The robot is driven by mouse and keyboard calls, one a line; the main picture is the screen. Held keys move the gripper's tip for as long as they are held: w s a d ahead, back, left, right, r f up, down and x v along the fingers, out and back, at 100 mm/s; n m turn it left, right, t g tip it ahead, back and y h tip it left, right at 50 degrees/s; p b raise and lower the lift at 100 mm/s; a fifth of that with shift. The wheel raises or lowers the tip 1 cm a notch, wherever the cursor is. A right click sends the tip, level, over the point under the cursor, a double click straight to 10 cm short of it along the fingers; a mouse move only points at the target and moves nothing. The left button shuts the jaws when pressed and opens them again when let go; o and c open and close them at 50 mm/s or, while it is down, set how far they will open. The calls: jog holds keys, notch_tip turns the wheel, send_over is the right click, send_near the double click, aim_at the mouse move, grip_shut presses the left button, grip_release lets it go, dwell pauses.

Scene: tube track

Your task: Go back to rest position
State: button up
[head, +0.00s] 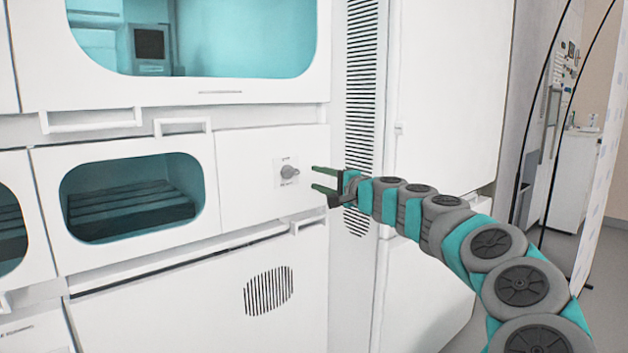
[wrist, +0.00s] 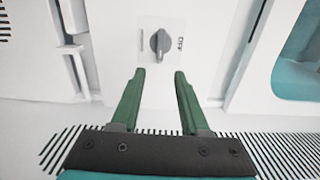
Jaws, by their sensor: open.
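My gripper (head: 322,180) is open and empty, with its two green fingers pointing left at a grey rotary knob (head: 290,172) on a white panel. In the head view the fingertips are just right of the knob. In the wrist view the knob (wrist: 160,42) stands beyond and between the fingertips of my gripper (wrist: 158,75), with a gap showing. An "OFF" label is beside the knob. The knob's grip lies in line with the fingers in the wrist view.
White cabinets (head: 262,215) with teal windows and bar handles (head: 182,126) fill the left. A slotted vent strip (head: 360,90) is behind my gripper. A tall white cabinet (head: 445,85) stands behind my arm. Open floor (head: 600,285) shows at the far right.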

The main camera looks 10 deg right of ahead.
dwell(0.3)
jog(key=s+a+r+n+g+y, duration=0.2)
jog(key=s+a+n+g+y, duration=0.15)
jog(key=s+a, duration=0.4)
jog(key=s+a+f+n+g, duration=0.3)
jog(key=s+a+f+n, duration=0.1)
jog(key=s+a, duration=0.4)
jog(key=s+a+f+n+g, duration=0.3)
jog(key=s+a+f+n, duration=0.1)
jog(key=s+a, duration=0.35)
jog(key=s+f+n+g+h, duration=0.1)
jog(key=s+f+g+h, duration=0.2)
jog(key=s+f, duration=0.5)
jog(key=s+d+f+g+h, duration=0.2)
jog(key=s+d+f, duration=0.3)
jog(key=s, duration=0.3)
jog(key=s+d+f+g+h, duration=0.1)
jog(key=s+d+f+h, duration=0.2)
jog(key=s, duration=0.6)
jog(key=s+d+f+g+h, duration=0.2)
jog(key=s+d+f+h, duration=0.1)
jog(key=s+d+f, duration=0.5)
jog(key=shift+s+f+g, duration=0.35)
jog(key=shift+s+f, duration=0.05)
jog(key=shift+s, duration=0.35)
jog(key=shift+n, duration=0.25)
